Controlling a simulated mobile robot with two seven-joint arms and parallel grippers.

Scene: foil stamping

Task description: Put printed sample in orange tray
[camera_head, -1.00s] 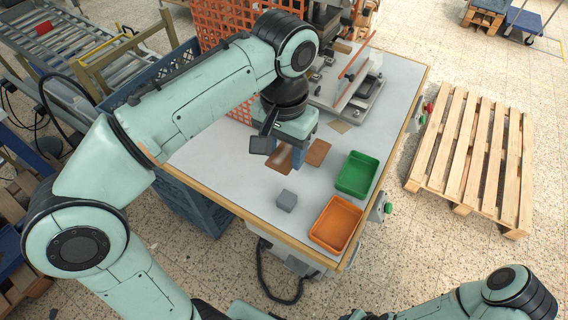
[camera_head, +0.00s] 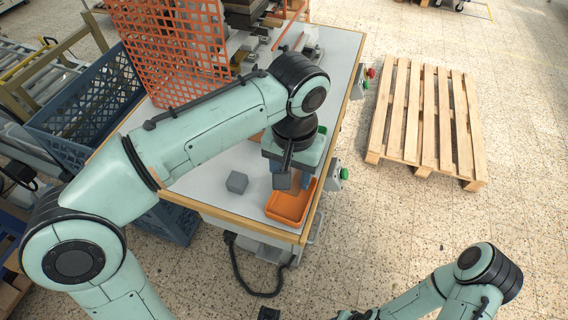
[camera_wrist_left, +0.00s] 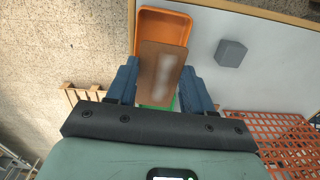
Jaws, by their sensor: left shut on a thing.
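The printed sample (camera_wrist_left: 162,72), a flat brown card with a pale smudged print, sits between the fingers of my left gripper (camera_wrist_left: 160,82) in the left wrist view. The gripper is shut on it. In the head view my left gripper (camera_head: 292,178) is above the back part of the orange tray (camera_head: 287,208), near the table's front right corner. The sample is hidden there by the gripper. In the left wrist view the card overlaps the orange tray (camera_wrist_left: 180,20) and appears above it.
A grey block (camera_head: 237,182) stands left of the orange tray. A green tray (camera_wrist_left: 148,107) is mostly hidden behind the sample and gripper. The white table (camera_head: 205,178) holds a press at the back and an orange mesh panel (camera_head: 175,40). A wooden pallet (camera_head: 425,120) lies right.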

